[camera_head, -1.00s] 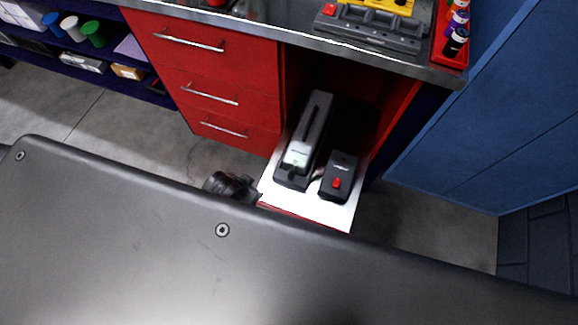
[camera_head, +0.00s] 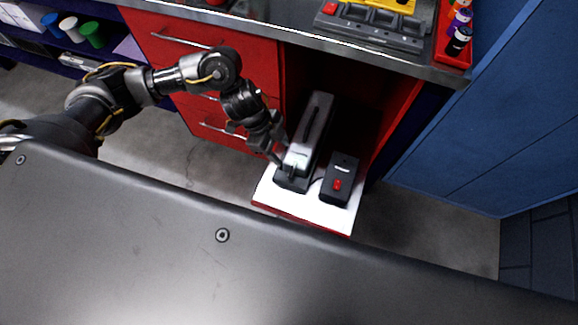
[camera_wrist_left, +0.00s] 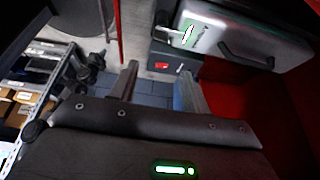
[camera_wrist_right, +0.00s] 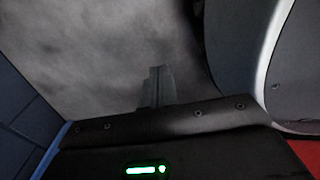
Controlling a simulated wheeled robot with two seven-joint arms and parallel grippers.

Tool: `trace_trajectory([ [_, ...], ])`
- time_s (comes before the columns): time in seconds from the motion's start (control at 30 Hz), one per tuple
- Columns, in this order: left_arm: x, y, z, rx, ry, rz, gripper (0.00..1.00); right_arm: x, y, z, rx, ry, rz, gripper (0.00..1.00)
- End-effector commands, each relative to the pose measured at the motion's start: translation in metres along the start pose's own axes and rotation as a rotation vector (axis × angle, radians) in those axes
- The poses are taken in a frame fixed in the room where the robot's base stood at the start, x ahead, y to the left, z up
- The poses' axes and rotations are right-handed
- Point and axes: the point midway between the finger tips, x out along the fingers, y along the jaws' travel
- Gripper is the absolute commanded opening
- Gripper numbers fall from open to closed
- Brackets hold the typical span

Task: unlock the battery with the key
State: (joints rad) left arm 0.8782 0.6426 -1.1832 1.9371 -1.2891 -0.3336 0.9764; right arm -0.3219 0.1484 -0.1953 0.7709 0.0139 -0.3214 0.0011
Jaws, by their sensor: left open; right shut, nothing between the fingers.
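A long dark grey battery (camera_head: 317,121) lies on the white pull-out shelf (camera_head: 320,213) of the red cabinet. It shows at the upper right of the left wrist view (camera_wrist_left: 235,40), with a bright green-white patch near its end. I cannot make out a key for certain. My left gripper (camera_head: 279,153) is open and empty, tilted down just left of the battery's near end; whether it touches is unclear. Its two fingers show apart in the left wrist view (camera_wrist_left: 158,88). My right gripper (camera_wrist_right: 158,86) is shut and empty over grey floor, and hidden from the head view.
A black box with a red button (camera_head: 340,180) stands right of the battery, also seen in the left wrist view (camera_wrist_left: 170,65). Red drawers (camera_head: 215,75) with metal handles are behind my left arm. The worktop edge (camera_head: 345,50) overhangs the shelf. A blue cabinet (camera_head: 500,130) stands right.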

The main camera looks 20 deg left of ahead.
Motion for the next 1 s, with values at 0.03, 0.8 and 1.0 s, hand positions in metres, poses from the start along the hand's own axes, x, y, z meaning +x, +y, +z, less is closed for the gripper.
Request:
trace_trajectory([
  [0.03, -0.004, -0.001, 0.006, -0.004, -0.019, 0.009, 0.47, 0.0, 0.001, 0.0, 0.0, 0.001, 0.001, 0.0],
  [0.8, 0.082, 0.003, 0.015, -0.011, -0.036, 0.023, 0.47, -0.007, -0.017, -0.049, 0.014, 0.026, -0.021, 0.0],
  [1.0, 0.099, 0.002, 0.016, -0.009, -0.037, 0.021, 0.47, -0.012, -0.018, -0.061, 0.017, 0.032, -0.024, 0.0],
])
